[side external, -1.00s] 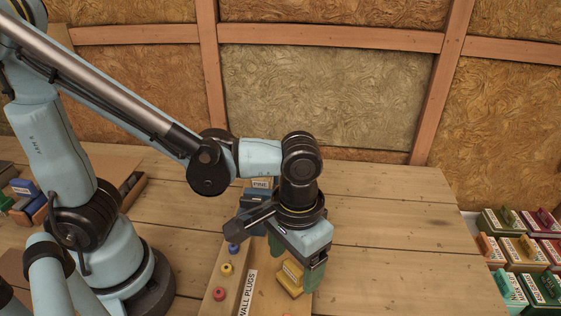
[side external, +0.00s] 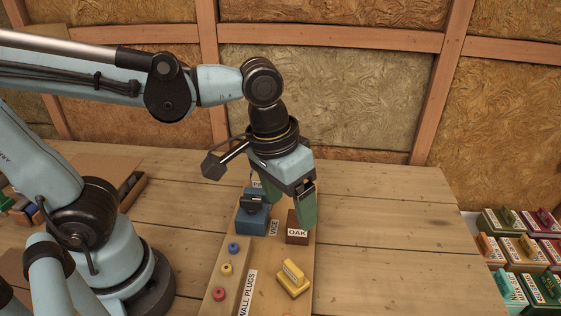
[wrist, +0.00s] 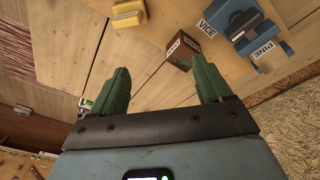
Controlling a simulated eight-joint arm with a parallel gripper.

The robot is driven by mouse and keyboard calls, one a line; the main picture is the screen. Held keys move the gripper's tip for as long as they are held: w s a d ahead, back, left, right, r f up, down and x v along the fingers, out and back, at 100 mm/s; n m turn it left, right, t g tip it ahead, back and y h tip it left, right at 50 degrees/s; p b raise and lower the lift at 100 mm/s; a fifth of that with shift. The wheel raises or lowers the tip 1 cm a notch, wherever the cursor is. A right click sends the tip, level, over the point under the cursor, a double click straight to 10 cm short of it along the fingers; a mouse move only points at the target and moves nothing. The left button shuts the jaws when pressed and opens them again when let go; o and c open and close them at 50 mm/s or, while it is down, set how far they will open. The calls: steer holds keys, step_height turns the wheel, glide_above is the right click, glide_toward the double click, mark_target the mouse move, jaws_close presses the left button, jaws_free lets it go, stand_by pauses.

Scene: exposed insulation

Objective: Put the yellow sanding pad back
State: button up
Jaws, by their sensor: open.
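The yellow sanding pad (side external: 292,281) lies on the light wooden board (side external: 266,252), near its front right, with a raised grip on top. It also shows at the top edge of the wrist view (wrist: 128,14). My gripper (side external: 288,205) is open, its green fingers apart and pointing down. It is above and behind the pad, close to the brown OAK block (side external: 297,236), and is not touching the pad. In the wrist view nothing sits between the fingers of my gripper (wrist: 163,72), and the OAK block (wrist: 183,48) shows beyond the right finger.
A blue vise (side external: 251,217) stands behind on the board. A wall-plug strip (side external: 232,280) with blue, yellow and red plugs runs along the board's left side. Several coloured pads on labelled boxes (side external: 520,250) stand at the far right. The table between is clear.

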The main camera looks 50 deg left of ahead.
steer(key=w+a+t, duration=0.1)
steer(key=a+t, duration=0.1)
steer(key=a, duration=0.4)
steer(key=w+a+t+y, duration=0.1)
steer(key=a+t, duration=0.2)
steer(key=a, duration=0.2)
steer(key=shift+w+a+f, duration=0.3)
steer(key=shift+a+f, duration=0.05)
stand_by(0.4)
